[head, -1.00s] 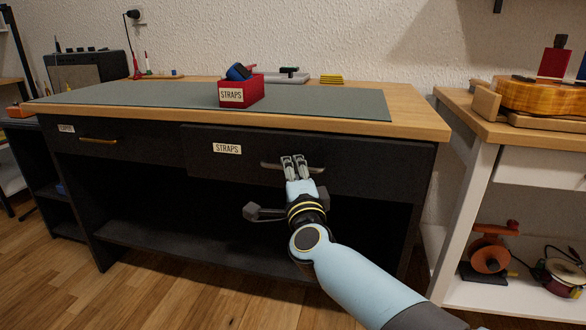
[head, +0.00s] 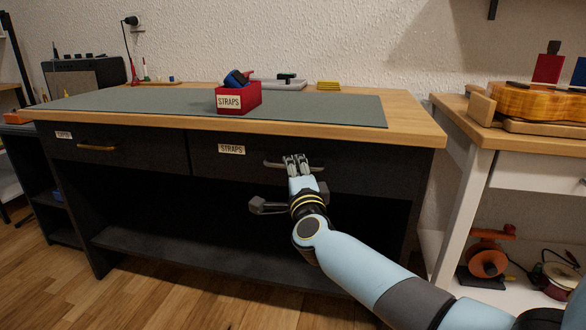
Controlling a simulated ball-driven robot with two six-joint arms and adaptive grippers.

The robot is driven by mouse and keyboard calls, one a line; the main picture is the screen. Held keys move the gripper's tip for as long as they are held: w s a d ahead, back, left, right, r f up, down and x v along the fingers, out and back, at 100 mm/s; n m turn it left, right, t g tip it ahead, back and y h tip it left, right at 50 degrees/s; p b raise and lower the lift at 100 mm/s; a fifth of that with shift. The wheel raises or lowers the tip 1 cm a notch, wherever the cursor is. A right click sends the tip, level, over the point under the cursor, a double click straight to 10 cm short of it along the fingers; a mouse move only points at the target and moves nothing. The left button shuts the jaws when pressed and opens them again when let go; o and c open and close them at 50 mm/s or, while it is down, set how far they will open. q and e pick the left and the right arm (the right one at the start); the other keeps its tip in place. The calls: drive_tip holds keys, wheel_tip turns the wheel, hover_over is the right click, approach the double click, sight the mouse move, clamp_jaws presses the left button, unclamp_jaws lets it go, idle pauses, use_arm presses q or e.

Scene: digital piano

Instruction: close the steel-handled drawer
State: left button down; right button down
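The steel-handled drawer (head: 375,170) is the dark right-hand drawer of the bench, with a STRAPS label (head: 231,149). Its front looks nearly flush with the bench; any small remaining gap is hard to judge. The steel handle (head: 273,163) is a horizontal bar, partly covered by my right gripper (head: 296,160). The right gripper's two fingers lie side by side, almost together, with their tips at the handle and drawer front. I see nothing held between them. My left gripper is not in view.
The left drawer (head: 120,150) has a brass-coloured handle (head: 97,148). On the bench top (head: 410,115) stand a red STRAPS box (head: 240,96) and a green-grey mat (head: 130,100). Below the drawers is an open space with a low shelf (head: 150,245). A white bench (head: 520,170) stands at the right.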

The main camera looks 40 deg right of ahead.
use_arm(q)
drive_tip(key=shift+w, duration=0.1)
use_arm(e)
drive_tip(key=c, duration=2)
unclamp_jaws()
drive_tip(key=shift+f, duration=0.15)
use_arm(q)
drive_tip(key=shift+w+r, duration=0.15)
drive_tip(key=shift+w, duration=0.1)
use_arm(e)
drive_tip(key=o, duration=0.6)
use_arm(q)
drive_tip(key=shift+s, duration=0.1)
use_arm(e)
drive_tip(key=shift+s, duration=0.25)
drive_tip(key=v, duration=1.1)
drive_tip(key=shift+s+a, duration=0.15)
drive_tip(key=shift+s, duration=0.1)
